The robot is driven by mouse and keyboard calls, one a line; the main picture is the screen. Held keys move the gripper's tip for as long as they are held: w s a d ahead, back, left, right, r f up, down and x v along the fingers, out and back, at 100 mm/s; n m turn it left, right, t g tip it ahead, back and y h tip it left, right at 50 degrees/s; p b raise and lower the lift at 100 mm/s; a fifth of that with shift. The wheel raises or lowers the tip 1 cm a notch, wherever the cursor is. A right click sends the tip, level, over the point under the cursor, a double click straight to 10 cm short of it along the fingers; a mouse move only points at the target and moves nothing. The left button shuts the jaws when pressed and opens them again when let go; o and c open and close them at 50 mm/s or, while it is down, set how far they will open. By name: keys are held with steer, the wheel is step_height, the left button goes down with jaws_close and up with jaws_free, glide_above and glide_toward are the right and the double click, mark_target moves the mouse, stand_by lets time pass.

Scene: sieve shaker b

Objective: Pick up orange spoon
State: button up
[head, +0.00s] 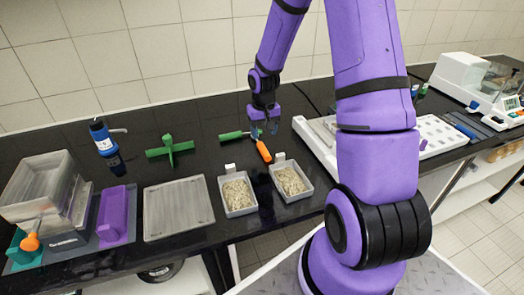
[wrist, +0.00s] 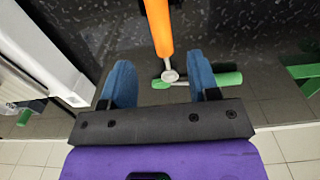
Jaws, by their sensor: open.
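The orange spoon (head: 263,150) lies on the black bench below my gripper (head: 264,131). In the wrist view its orange handle (wrist: 158,25) points up and out of the picture, and its small metal end (wrist: 170,75) lies between the lines of my fingers. My gripper (wrist: 161,80) is open, with its two blue fingers apart on either side of the spoon's metal end. Nothing is held. I cannot tell the height of the fingertips above the bench.
A green-handled tool (head: 232,135) lies close by, its handle (wrist: 225,79) near the right finger. Two trays of grains (head: 238,208) (head: 303,192) stand in front. A white device (head: 312,142) is close on the right. A green cross-shaped piece (head: 169,151) stands left.

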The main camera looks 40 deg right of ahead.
mark_target(263, 147)
steer(key=shift+f, duration=3.35)
jaws_close()
step_height(263, 147, up, 10)
steer(key=shift+s+a+f+m, duration=0.3)
steer(key=shift+s+a+m, duration=0.25)
steer(key=shift+a+m, duration=0.2)
steer(key=shift+s+a+f+m, duration=0.35)
steer(key=shift+s+a+m, duration=0.25)
steer(key=shift+m, duration=0.1)
steer(key=shift+s+a+f+m, duration=0.3)
steer(key=shift+s+a+m, duration=0.2)
steer(key=shift+a+m, duration=0.25)
